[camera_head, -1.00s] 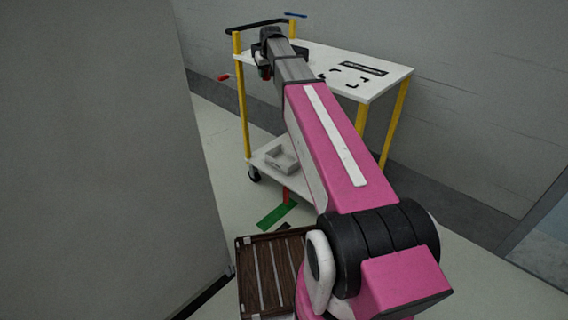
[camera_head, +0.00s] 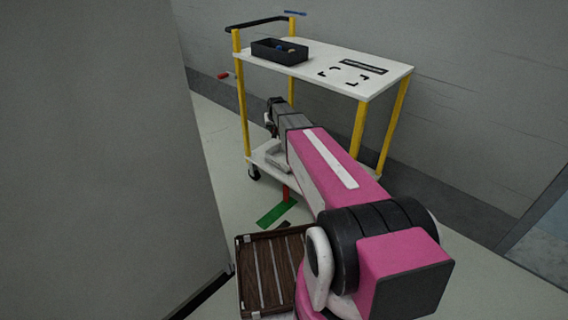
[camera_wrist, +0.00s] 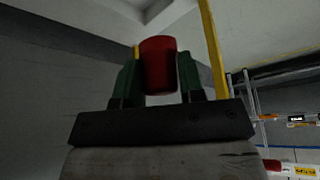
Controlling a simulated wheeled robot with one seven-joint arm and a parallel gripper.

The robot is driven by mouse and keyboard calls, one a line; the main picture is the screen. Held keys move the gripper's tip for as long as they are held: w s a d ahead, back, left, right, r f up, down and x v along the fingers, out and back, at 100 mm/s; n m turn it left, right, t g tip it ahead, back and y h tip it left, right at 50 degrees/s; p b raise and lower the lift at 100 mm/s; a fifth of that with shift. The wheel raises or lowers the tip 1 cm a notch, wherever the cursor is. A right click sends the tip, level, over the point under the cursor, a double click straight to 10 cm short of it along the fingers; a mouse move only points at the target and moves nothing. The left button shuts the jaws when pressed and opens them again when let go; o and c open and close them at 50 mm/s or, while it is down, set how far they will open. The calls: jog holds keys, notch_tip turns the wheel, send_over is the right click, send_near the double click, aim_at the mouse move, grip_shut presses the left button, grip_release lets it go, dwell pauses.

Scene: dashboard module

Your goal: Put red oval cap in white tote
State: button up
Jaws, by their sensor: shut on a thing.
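The red oval cap (camera_wrist: 158,62) is held between the two green fingers of my gripper (camera_wrist: 157,75) in the wrist view. In the head view my gripper (camera_head: 270,121) is at the cart's left side, between its two shelves; its fingertips and the cap cannot be made out there. The white tote (camera_head: 277,158) sits on the cart's lower shelf, below my gripper in the picture and partly hidden by my arm.
The top shelf edge lies above my gripper. A brown slatted crate (camera_head: 262,272) stands on the floor near me. A grey wall (camera_head: 100,160) fills the left.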

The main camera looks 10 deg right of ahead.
jog(key=s+x, duration=0.1)
jog(key=x, duration=2.2)
send_near(284, 157)
jog(key=s, duration=0.1)
jog(key=s+d+f, duration=0.1)
jog(key=shift+s+f, duration=0.2)
jog(key=shift+s, duration=0.05)
jog(key=shift+f, duration=1.95)
jog(key=shift+f, duration=0.15)
jog(key=o, duration=0.9)
